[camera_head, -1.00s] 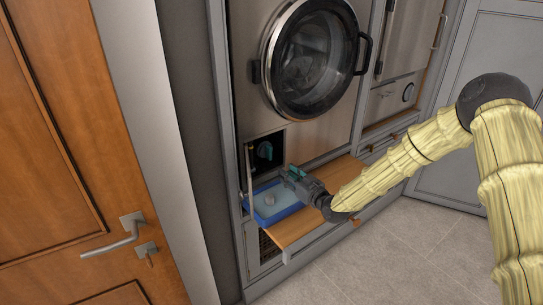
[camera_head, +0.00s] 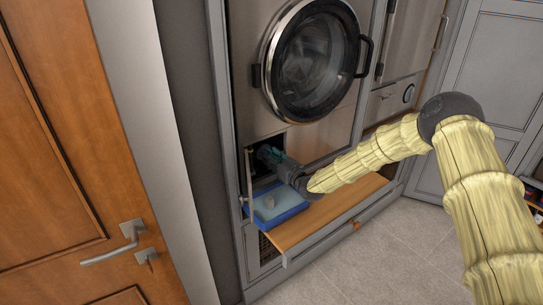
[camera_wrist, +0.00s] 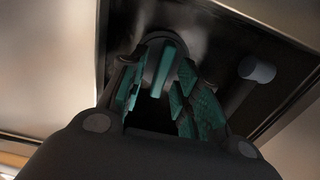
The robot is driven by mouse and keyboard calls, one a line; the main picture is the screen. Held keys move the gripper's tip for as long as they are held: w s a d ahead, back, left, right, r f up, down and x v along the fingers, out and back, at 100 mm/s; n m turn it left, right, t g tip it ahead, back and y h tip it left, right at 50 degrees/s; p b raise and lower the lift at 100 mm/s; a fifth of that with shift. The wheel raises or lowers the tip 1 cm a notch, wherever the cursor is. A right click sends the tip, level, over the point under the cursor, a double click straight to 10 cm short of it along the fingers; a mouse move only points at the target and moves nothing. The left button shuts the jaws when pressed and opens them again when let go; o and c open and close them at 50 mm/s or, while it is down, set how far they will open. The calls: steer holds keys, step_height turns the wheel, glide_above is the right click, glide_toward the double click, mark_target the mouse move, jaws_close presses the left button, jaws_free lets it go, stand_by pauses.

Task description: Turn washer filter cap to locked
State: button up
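In the wrist view the bar stands close to upright, leaning slightly. My gripper (camera_wrist: 155,95) is open, its teal-padded fingers on either side of the bar, with gaps visible between pads and bar. In the head view my gripper (camera_head: 268,152) reaches into the recess and hides most of the cap.
A blue tray (camera_head: 296,210) with a grey-white lump in it rests on a pulled-out wooden shelf (camera_head: 325,212) below the recess. The open flap (camera_head: 249,180) stands at the recess's left. The round washer door (camera_head: 313,60) is above. A grey stub (camera_wrist: 257,69) is right of the cap.

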steer(key=shift+w+a, duration=0.15)
steer(key=shift+w, duration=0.1)
steer(key=shift+c, duration=0.2)
jaws_close()
